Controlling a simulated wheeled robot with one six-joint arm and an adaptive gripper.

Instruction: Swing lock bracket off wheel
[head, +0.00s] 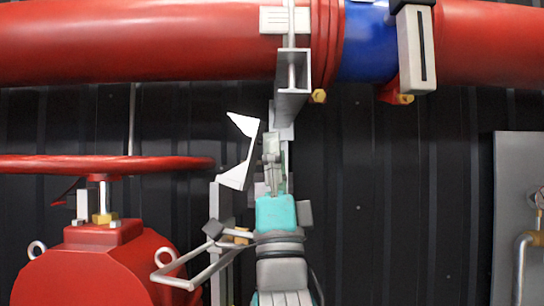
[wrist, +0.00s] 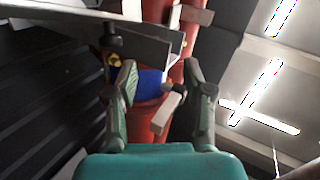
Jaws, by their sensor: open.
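The lock bracket appears to be the white, angular, C-shaped plate (head: 252,150) in the head view. It stands just right of the red handwheel's rim (head: 110,165), with a gap between them in the picture. My gripper (head: 271,148) points up close to the right of this plate. I cannot tell whether they touch. In the wrist view my gripper (wrist: 162,85) is open, its two dark fingers apart with nothing held between them. A grey plate (wrist: 145,42) crosses above the left fingertip; I cannot tell whether it is the bracket. The wheel is not clearly visible there.
A thick red pipe (head: 140,42) with a blue section (head: 367,42) and a pale lever (head: 415,50) runs overhead. A grey beam (head: 293,75) hangs above my gripper. A red valve body (head: 95,265) stands lower left. The dark wall (head: 420,190) to the right is mostly clear.

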